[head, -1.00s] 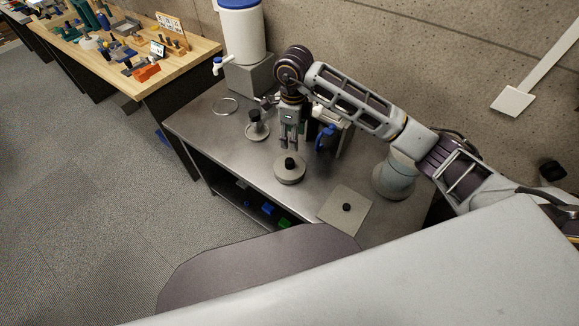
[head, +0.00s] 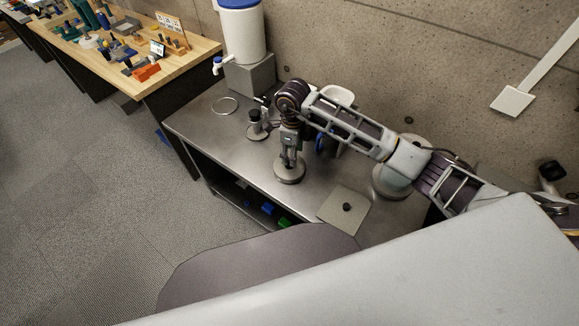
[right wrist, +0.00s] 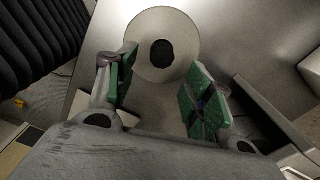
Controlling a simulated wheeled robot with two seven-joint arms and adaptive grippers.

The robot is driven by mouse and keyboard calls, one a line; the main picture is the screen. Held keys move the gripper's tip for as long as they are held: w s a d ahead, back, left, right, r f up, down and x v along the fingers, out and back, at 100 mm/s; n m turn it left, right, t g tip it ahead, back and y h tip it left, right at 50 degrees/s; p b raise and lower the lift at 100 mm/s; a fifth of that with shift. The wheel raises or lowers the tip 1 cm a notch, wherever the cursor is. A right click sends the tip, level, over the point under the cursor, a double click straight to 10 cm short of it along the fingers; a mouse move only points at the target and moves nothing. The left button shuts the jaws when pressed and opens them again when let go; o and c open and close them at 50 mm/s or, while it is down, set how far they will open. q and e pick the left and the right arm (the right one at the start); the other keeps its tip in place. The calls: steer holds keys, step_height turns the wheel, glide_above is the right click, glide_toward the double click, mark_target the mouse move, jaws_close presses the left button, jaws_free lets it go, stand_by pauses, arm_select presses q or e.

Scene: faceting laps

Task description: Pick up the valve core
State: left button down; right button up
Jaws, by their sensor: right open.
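My right gripper (head: 289,162) points down just above a round grey disc (head: 289,177) on the metal table. In the right wrist view the gripper (right wrist: 160,95) is open, its two green-padded fingers apart and nothing between them. The disc (right wrist: 148,25) lies beyond the fingertips there, with a dark round knob (right wrist: 162,53) at its middle. In the head view the gripper hides most of this knob. No part is clearly recognisable as a valve core; I cannot tell whether this knob is it. My left gripper is not in view.
A square grey plate (head: 330,208) with a black knob (head: 347,207) lies to the right. A small grey stand (head: 256,126) and a ring (head: 225,105) are to the left. A white, blue-lidded container (head: 241,32) stands behind on a grey block (head: 250,75).

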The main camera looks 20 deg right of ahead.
steer(key=shift+f, duration=0.15)
steer(key=shift+w+a+f, duration=0.1)
steer(key=shift+a+f, duration=0.05)
steer(key=shift+f, duration=0.8)
steer(key=shift+w+a+f, duration=0.1)
steer(key=shift+a+f, duration=0.05)
steer(key=shift+f, duration=1.45)
jaws_close()
steer(key=shift+r, duration=5.05)
